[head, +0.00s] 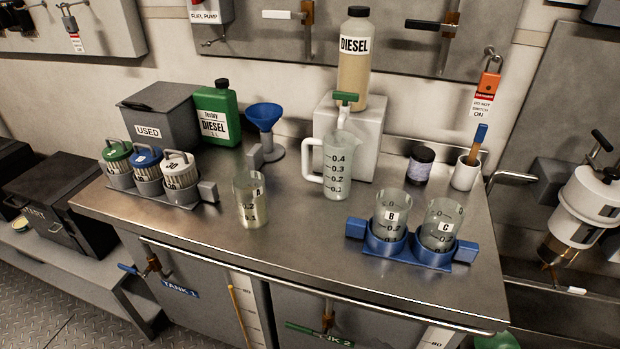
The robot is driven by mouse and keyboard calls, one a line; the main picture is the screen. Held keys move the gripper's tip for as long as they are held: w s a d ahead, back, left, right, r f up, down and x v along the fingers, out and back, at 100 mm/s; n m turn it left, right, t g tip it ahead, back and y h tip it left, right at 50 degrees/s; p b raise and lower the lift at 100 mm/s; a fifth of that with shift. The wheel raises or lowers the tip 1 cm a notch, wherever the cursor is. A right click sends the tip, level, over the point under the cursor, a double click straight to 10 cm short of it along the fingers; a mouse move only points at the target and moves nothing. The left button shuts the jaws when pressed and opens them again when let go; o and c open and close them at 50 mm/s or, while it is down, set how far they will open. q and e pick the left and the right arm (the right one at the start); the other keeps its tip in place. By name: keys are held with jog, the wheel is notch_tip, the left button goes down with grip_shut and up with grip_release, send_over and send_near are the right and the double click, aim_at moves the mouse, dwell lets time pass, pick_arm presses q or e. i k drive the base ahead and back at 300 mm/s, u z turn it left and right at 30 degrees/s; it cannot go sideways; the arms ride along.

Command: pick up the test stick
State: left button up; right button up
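A thin brown stick with a blue upper end (479,140), which looks like the test stick, stands in a small white cup (465,175) at the back right of the metal bench. It leans slightly to the right, and its lower end is hidden inside the cup. Neither of my grippers shows in the head view.
A dark-lidded jar (420,165) stands just left of the cup. A red padlock with a tag (485,95) hangs above it. A blue holder (407,252) with beakers B (391,210) and C (440,228) stands in front. The bench's right front corner is clear.

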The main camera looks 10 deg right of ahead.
aim_at(482, 129)
jog(key=z, duration=1.3)
jog(key=k, duration=0.5)
jog(key=z, duration=2.2)
jog(key=i, duration=1.3)
jog(key=u, duration=2.05)
